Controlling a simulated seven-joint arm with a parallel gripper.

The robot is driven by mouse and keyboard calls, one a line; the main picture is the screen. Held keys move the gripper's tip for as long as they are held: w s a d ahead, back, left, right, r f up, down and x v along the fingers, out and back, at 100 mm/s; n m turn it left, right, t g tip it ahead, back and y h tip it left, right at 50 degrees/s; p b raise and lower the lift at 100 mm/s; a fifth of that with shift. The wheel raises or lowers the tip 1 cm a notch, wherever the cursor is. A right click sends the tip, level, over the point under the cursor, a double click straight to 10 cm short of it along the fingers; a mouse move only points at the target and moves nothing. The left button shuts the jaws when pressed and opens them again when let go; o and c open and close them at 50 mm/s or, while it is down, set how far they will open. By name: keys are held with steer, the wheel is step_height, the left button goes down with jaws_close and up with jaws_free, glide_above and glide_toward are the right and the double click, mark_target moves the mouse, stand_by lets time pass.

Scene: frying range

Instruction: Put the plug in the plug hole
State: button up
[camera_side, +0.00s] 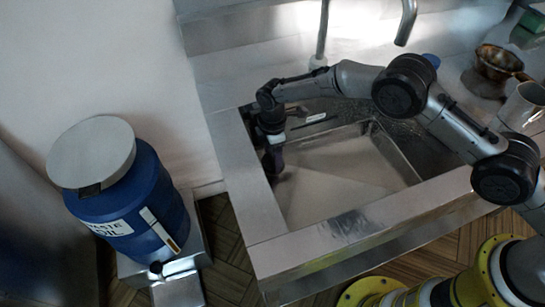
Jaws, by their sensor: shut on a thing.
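My gripper (275,168) points down inside the left end of the steel sink (345,228), close to its left wall. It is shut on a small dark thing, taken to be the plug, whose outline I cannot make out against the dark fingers. The plug hole does not show clearly; the gripper and the shadow at the basin's left end may hide it. The pale basin floor (330,180) looks bare to the right of the gripper.
My arm crosses above the sink's back edge. A tap spout (406,22) hangs behind. A blue waste oil drum (135,210) stands left of the sink.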

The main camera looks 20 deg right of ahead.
mark_target(272, 154)
steer(key=shift+f, duration=0.75)
steer(key=o, duration=1.2)
steer(key=shift+f, duration=0.15)
step_height(272, 154, up, 12)
steer(key=shift+r, duration=0.2)
